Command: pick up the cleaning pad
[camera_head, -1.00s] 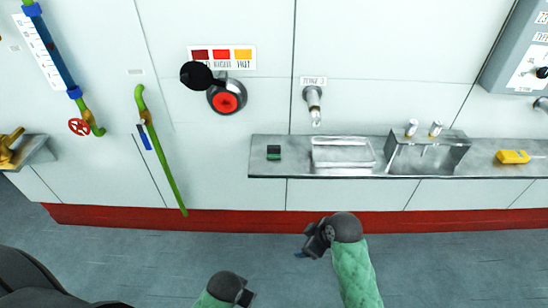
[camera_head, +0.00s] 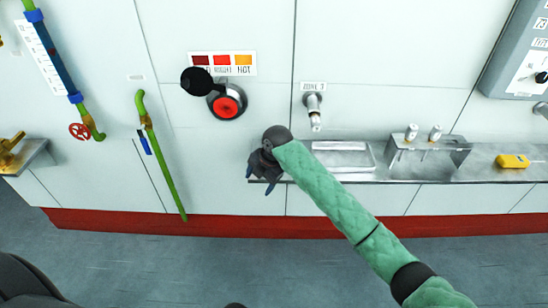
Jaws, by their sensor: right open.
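My right gripper (camera_head: 259,181) is open at the left end of the metal shelf (camera_head: 385,173), its fingers pointing down and left. The cleaning pad, likely the small green and black block seen earlier on this end of the shelf, is hidden behind my right gripper and wrist. I cannot tell whether the fingers touch it. Only a dark sliver, probably of my left arm, shows at the bottom edge; the left gripper itself is out of view.
A shallow metal tray (camera_head: 343,147) sits on the shelf just right of my right gripper. A metal box with two pale cylinders (camera_head: 420,157) and a yellow device (camera_head: 512,161) stand farther right. A nozzle (camera_head: 314,112) juts from the wall above the tray.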

